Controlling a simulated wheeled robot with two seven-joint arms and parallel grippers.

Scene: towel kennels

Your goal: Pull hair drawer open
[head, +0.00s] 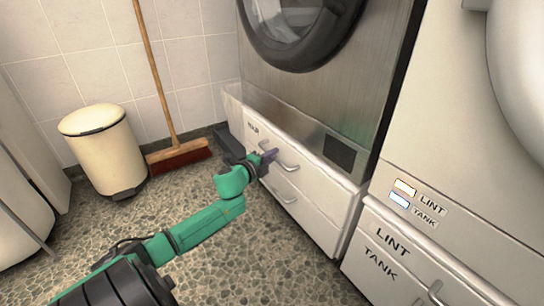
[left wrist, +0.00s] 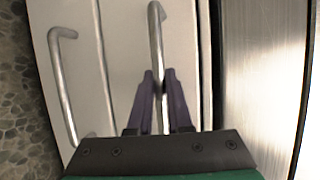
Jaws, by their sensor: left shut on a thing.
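The hair drawer (head: 258,136) is the upper white drawer under the steel machine, with a small dark label at its left end. Its bar handle (left wrist: 154,28) runs between the fingers of my left gripper (left wrist: 160,95) in the left wrist view. My left gripper (head: 270,156) is shut on this handle, its purple fingers on either side of the bar. The drawer front looks roughly in line with the lower drawer's front; any small gap is hard to tell. My right gripper is not in view.
A lower drawer with its own handle (head: 285,194) lies just below. A cream bin (head: 103,155) and a red broom (head: 179,156) stand at the back left. A lint tank drawer (head: 395,255) is at the right. The stone floor before the drawers looks clear.

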